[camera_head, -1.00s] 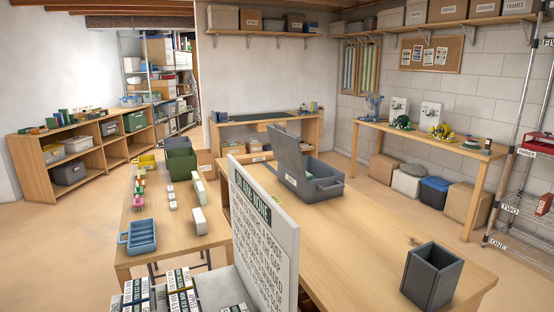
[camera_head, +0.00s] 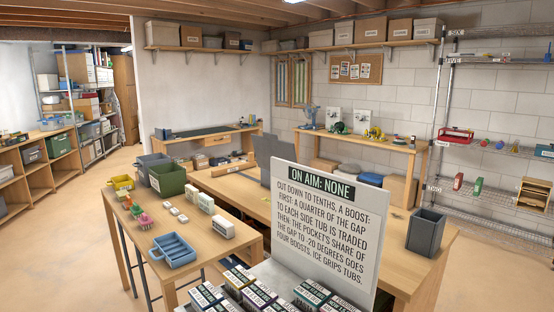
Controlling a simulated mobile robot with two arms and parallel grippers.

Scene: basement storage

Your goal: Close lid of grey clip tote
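The grey clip tote's raised lid (camera_head: 277,157) stands up on the large wooden table (camera_head: 228,182). The tote's body is hidden behind a white sign board (camera_head: 324,228) in the foreground. The lid is open, tilted upright. Neither of my grippers is in view.
A dark grey open bin (camera_head: 425,232) stands on the table's right end. A smaller table at left holds a green bin (camera_head: 167,179), a blue tray (camera_head: 173,250) and small white boxes. Metal shelving (camera_head: 490,150) stands at right. Bare floor lies at the left.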

